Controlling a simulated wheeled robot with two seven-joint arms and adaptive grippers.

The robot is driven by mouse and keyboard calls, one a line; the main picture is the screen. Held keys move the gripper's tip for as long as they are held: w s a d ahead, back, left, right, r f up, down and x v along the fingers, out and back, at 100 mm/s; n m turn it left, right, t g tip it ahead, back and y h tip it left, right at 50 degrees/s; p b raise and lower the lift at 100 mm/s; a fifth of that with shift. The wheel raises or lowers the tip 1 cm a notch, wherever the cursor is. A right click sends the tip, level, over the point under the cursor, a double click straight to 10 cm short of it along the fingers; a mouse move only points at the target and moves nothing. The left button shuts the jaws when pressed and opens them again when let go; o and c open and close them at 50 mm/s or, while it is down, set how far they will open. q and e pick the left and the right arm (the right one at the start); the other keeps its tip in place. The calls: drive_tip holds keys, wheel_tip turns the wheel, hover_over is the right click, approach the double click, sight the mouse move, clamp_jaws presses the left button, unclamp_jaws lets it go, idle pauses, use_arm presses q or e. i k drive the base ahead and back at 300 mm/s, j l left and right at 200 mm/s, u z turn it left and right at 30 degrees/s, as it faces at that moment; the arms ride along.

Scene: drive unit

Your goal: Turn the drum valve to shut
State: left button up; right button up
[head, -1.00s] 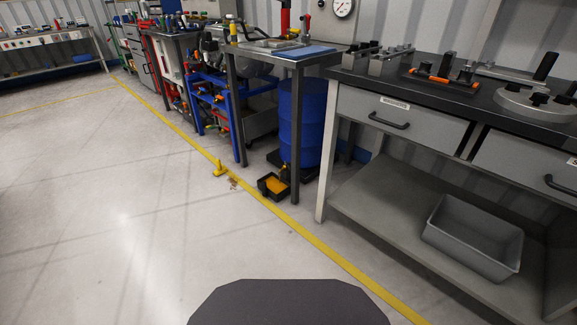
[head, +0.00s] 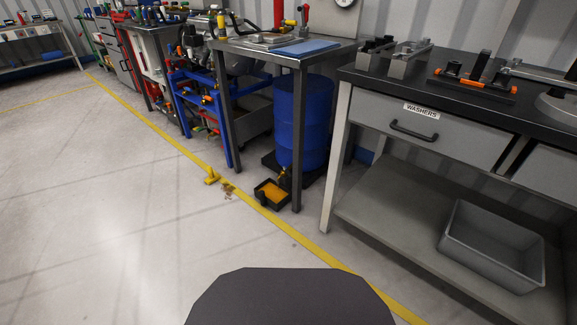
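The blue drum (head: 303,122) stands upright under a metal table, partly hidden by the table leg. A small brass-coloured valve (head: 283,176) sits low on the drum's front, too small to tell which way its handle is turned. A black drip tray (head: 271,194) with yellow-orange liquid lies on the floor below the valve. Neither of my grippers shows in the head view.
A workbench (head: 341,150) with a "WASHERS" drawer (head: 426,128) and a grey bin (head: 493,245) on its lower shelf stands at right. A yellow floor stop (head: 211,176) is by the yellow line. Open floor (head: 100,220) lies at left.

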sight(287, 171)
drive_tip(key=i+j+z, duration=0.1)
drive_tip(key=i+j, duration=0.2)
drive_tip(key=i+j+z, duration=0.1)
drive_tip(key=i+j, duration=0.25)
drive_tip(key=i+j+z, duration=0.1)
drive_tip(key=i+j, duration=0.2)
drive_tip(key=i+j+z, duration=0.15)
drive_tip(key=j, duration=0.3)
drive_tip(key=i+j+z, duration=0.1)
drive_tip(key=i+j, duration=0.3)
drive_tip(key=i+j+z, duration=0.1)
drive_tip(key=i+j, duration=0.15)
drive_tip(key=j, duration=0.2)
